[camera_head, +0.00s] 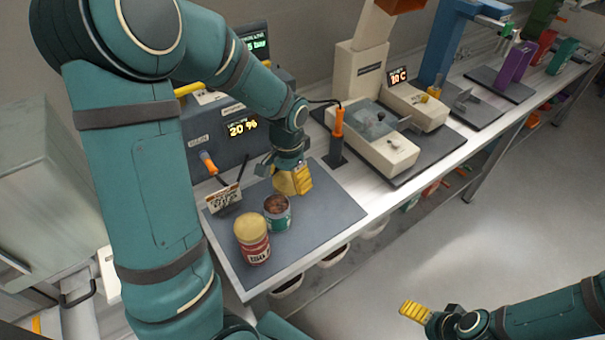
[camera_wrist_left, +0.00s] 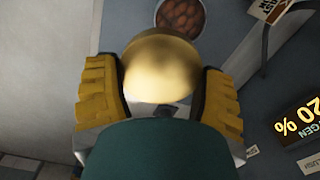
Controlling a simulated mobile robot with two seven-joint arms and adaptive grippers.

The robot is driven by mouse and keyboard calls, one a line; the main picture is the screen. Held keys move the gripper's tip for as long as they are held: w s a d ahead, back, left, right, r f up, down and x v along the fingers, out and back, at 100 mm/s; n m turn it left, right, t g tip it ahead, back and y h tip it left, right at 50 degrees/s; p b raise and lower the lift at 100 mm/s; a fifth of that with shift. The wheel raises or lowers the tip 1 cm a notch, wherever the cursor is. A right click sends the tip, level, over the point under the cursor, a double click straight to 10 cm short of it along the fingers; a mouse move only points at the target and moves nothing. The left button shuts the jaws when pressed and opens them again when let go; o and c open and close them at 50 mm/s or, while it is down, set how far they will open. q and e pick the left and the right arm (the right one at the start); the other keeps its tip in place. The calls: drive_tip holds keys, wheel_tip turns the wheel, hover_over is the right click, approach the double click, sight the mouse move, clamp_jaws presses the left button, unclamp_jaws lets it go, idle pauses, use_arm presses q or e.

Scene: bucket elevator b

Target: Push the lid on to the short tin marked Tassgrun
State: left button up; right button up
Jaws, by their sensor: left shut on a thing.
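A short open tin (camera_head: 277,216) with a teal label stands upright on the grey mat, with reddish-brown contents showing. Its label is too small to read. Its open top (camera_wrist_left: 181,14) shows at the upper edge of the left wrist view. My left gripper (camera_head: 293,181) is above the mat, just behind and right of this tin. Its yellow fingers are shut on a round gold lid (camera_wrist_left: 160,68), which is apart from the tin. My right gripper (camera_head: 416,312) is out over the floor at the lower right, away from the bench; its finger gap is not clear.
A red-labelled tin (camera_head: 253,246) with a gold top stands in front-left of the open tin. A small sign (camera_head: 224,198) stands at the mat's left. An orange-handled tool (camera_head: 338,124) stands in a holder behind right. The mat's right part (camera_head: 335,210) is clear.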

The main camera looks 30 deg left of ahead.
sight(274, 180)
use_arm(q)
drive_tip(key=shift+s+a+f+p, duration=0.2)
drive_tip(key=shift+s+a, duration=0.25)
drive_tip(key=shift+a, duration=0.2)
drive_tip(key=shift+s+a+f+p, duration=0.1)
drive_tip(key=shift+s+a+f, duration=0.1)
drive_tip(key=shift+s+a, duration=0.35)
drive_tip(key=shift+a+f, duration=0.15)
drive_tip(key=shift+a, duration=0.05)
drive_tip(key=shift+f+b, duration=2.45)
drive_tip(key=shift+f, duration=0.6)
drive_tip(key=shift+f+b, duration=0.55)
drive_tip(key=shift+f, duration=0.1)
drive_tip(key=o, duration=0.9)
drive_tip(key=shift+c, duration=0.2)
